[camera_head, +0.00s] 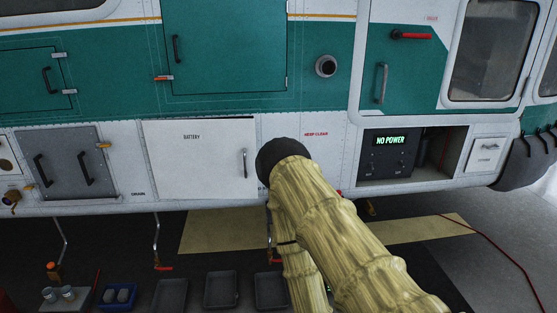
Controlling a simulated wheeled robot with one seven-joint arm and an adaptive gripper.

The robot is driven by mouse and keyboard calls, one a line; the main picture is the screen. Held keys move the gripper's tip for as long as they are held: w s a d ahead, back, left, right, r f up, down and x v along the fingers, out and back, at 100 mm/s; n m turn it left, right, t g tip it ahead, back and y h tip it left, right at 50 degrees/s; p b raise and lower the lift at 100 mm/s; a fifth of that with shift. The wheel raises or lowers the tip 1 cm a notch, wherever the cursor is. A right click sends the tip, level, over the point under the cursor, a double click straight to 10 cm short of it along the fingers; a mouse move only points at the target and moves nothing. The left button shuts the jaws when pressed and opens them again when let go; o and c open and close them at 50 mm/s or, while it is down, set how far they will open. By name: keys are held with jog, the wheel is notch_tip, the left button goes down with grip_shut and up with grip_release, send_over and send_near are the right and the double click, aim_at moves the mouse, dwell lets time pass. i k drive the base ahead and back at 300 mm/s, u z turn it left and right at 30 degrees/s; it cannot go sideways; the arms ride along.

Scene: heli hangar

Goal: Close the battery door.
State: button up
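The white battery door (200,165), marked BATTERY, is on the lower side of the helicopter, left of the middle. Its dark upright handle (244,163) is near its right edge. The panel covers its opening and looks close to flush, with a thin dark line along its top edge. I cannot tell whether it is fully shut or latched. My pale, ridged arm rises from the lower right, and its dark rounded joint is just right of the door, overlapping none of the handle. My gripper is not visible.
An open recess at right holds a unit with a lit NO POWER display (391,141). A grey door (60,163) with handles is at left. Dark trays (221,290), a blue bin (118,297) and a red cable (500,255) lie below on the floor.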

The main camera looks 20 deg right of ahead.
aim_at(207, 158)
jog(key=z, duration=0.45)
jog(key=i, duration=1.1)
jog(key=u, duration=0.4)
